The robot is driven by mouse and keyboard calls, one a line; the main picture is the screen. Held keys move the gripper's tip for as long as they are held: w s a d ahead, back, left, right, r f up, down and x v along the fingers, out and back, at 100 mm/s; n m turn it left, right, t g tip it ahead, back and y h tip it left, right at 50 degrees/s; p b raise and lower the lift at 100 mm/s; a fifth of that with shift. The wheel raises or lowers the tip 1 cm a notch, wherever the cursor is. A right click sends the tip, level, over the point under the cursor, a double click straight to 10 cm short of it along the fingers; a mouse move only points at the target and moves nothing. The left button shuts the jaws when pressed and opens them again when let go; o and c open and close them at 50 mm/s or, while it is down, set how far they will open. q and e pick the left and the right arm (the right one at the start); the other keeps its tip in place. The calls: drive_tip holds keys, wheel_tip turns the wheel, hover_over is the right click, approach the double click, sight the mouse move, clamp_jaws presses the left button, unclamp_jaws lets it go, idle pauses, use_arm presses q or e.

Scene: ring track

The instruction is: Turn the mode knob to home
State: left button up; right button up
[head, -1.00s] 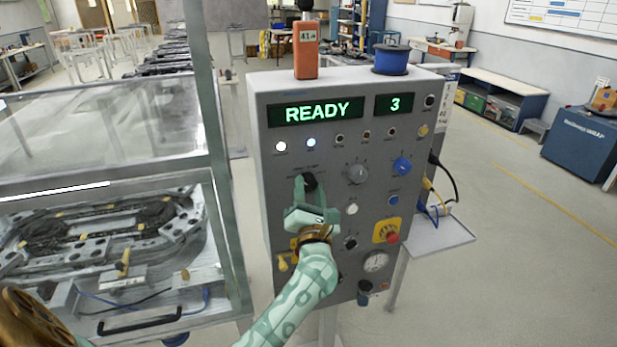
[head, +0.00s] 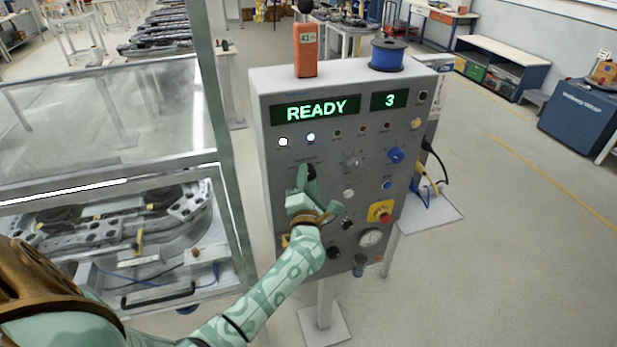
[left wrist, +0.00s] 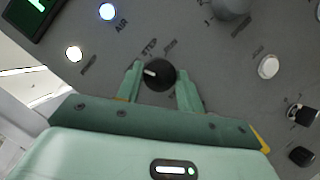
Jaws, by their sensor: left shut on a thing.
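The black mode knob (head: 309,170) sits on the left part of the grey control panel (head: 330,225). My left gripper (head: 308,178) is at the panel with its fingers on either side of this knob. In the left wrist view the knob (left wrist: 160,75) lies between the two green fingertips (left wrist: 160,85), and the gripper is shut on it. The knob's white pointer mark faces left in that view. The word STEP is readable beside it; another label near it is too blurred to read. My right gripper is not in view.
The panel display (head: 315,110) reads READY and 3. A blue knob (head: 396,155), a red stop button (head: 380,214) and several small buttons share the panel. An orange handheld device (head: 306,50) and blue spool (head: 387,55) stand on top. A glazed track enclosure (head: 110,130) is at left.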

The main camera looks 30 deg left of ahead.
use_arm(q)
drive_tip(key=o, duration=1)
drive_tip(key=b+v, duration=0.2)
drive_tip(key=v, duration=1.4)
drive_tip(key=shift+s, duration=0.15)
drive_tip(key=shift+d+f, duration=0.1)
